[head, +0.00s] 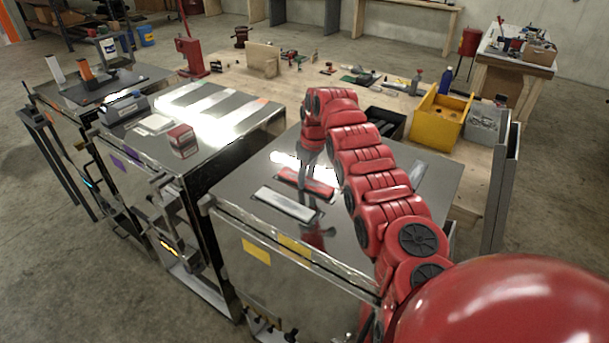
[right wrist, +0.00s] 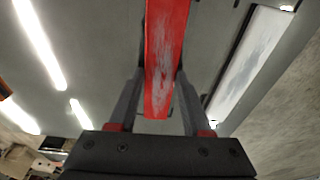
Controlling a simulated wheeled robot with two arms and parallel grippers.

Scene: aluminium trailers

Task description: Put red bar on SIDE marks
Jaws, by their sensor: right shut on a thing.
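The red bar (head: 305,182), scuffed with white on its face, is at the top of the nearest shiny metal trailer (head: 375,250). My right gripper (head: 309,172) comes down from above and is shut on the bar. In the right wrist view the red bar (right wrist: 166,60) runs between the two dark fingers (right wrist: 160,88). Whether the bar touches the top or is just above it, I cannot tell. A pale bar (head: 287,204) lies beside it on the same top. I cannot make out any marks reading SIDE. My left gripper is not in view.
Two more metal trailers stand to the left; the middle one (head: 215,110) carries a small red-and-white box (head: 182,140). Yellow labels (head: 257,250) are on the near trailer's front. A wooden table behind holds a yellow bin (head: 440,117) and small tools.

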